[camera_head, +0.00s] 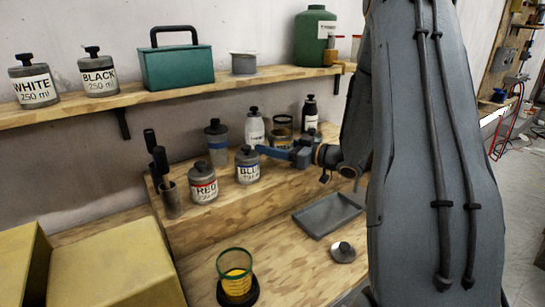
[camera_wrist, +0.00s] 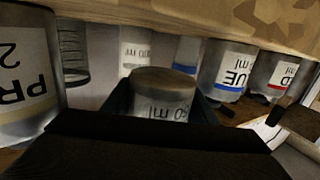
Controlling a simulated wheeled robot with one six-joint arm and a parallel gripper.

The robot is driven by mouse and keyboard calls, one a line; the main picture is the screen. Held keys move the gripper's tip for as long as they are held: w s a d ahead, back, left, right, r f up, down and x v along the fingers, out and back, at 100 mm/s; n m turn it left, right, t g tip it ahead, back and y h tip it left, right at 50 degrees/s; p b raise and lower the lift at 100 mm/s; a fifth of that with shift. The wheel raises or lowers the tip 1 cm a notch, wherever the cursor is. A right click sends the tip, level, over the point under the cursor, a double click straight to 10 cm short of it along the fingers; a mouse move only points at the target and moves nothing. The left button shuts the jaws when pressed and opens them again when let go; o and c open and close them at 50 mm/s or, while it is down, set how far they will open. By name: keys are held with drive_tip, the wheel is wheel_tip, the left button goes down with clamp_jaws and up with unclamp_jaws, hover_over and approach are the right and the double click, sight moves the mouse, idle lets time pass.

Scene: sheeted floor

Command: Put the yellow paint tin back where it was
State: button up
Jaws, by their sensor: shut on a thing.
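My gripper (camera_head: 272,151) reaches in from the right over the stepped wooden stand, beside the blue-labelled tin (camera_head: 247,166). In the wrist view, which is upside down, a grey tin (camera_wrist: 162,84) sits between my dark blue jaws, which are shut on it. Its pale label shows part of a volume ending in "ml"; its colour name and any yellow band are hidden. I cannot pick this tin out clearly in the head view. A round grey lid with a dark knob (camera_head: 343,252) lies nearby.
The red-labelled tin (camera_head: 203,185) stands left of the blue one. Bottles, including a white-labelled one (camera_head: 255,130), stand behind. A large "PR" container (camera_wrist: 28,75) is close beside my jaws. An empty grey tray (camera_head: 327,214) lies in front. A shelf (camera_head: 130,96) runs above.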

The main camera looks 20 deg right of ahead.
sight(271, 166)
drive_tip(key=shift+f+p, duration=0.5)
drive_tip(key=shift+f, duration=1.7)
drive_tip(key=shift+f, duration=0.15)
drive_tip(key=o, duration=1.3)
drive_tip(key=shift+o, duration=0.2)
drive_tip(key=b+v, duration=0.3)
drive_tip(key=v, duration=0.9)
drive_tip(key=shift+b, duration=0.4)
